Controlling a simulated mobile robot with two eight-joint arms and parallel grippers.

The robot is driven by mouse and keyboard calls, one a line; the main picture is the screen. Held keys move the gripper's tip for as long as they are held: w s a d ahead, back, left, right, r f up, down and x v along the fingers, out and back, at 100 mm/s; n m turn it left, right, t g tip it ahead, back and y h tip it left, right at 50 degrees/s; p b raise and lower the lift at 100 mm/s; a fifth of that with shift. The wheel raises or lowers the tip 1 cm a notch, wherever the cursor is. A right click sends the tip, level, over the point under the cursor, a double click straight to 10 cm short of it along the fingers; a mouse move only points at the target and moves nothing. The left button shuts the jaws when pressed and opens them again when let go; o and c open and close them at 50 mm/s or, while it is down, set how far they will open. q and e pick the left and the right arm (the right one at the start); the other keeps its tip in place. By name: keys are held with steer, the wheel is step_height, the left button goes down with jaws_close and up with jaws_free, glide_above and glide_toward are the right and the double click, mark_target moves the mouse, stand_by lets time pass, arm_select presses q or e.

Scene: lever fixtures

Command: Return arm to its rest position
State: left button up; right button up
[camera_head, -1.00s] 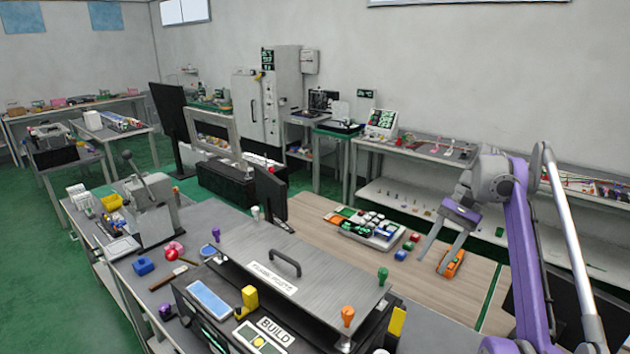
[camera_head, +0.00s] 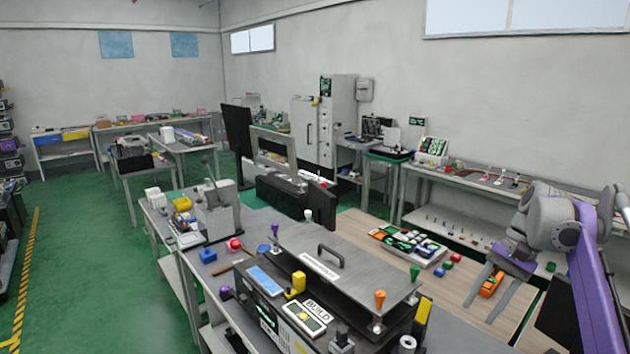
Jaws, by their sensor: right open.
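My right gripper (camera_head: 484,292) is at the right of the head view, on a grey and purple arm. Its two long grey fingers point down and are spread apart, with nothing held between them. It hangs over the wooden table top (camera_head: 465,317), beside a small orange object (camera_head: 491,284); whether the two touch cannot be told. My left gripper is not in view. A grey lever press (camera_head: 218,215) with its lever pointing up stands on the bench at the left.
A metal-topped fixture (camera_head: 345,267) with a handle, coloured knobs and a BUILD panel fills the front middle. A tray of coloured pieces (camera_head: 408,246) and small blocks (camera_head: 455,257) lie on the wooden top. The green floor (camera_head: 95,270) at left is clear.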

steer(key=s+a+f+n+t+h, duration=0.3)
steer(key=s+a+f+n, duration=0.1)
steer(key=s+a+f, duration=0.5)
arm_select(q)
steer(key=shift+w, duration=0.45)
arm_select(e)
steer(key=s+a+f+n+t+h, duration=0.1)
steer(key=s+a+f+n+t, duration=0.3)
steer(key=s+f, duration=0.6)
step_height(320, 180, down, 3)
steer(key=shift+s+a+f+n+h, duration=0.15)
steer(key=shift+a+n+h, duration=0.3)
steer(key=shift+a, duration=0.75)
